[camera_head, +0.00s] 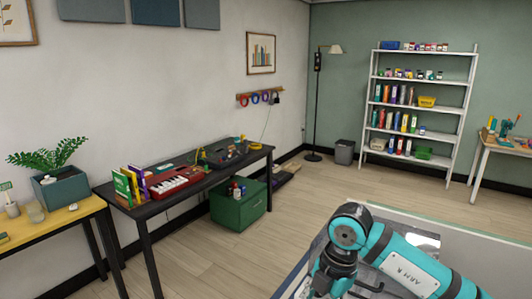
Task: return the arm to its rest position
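One teal and black arm of mine (390,255) comes in from the lower right. It is bent at a round dark joint (349,228), and its lower part drops toward the bottom edge of the picture. I see no gripper fingers on it; its far end is cut off or hidden. My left arm and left gripper do not show.
A white shelf (457,125), floor lamp (317,100) and grey bin (344,151) stand at the back. The middle floor is clear.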

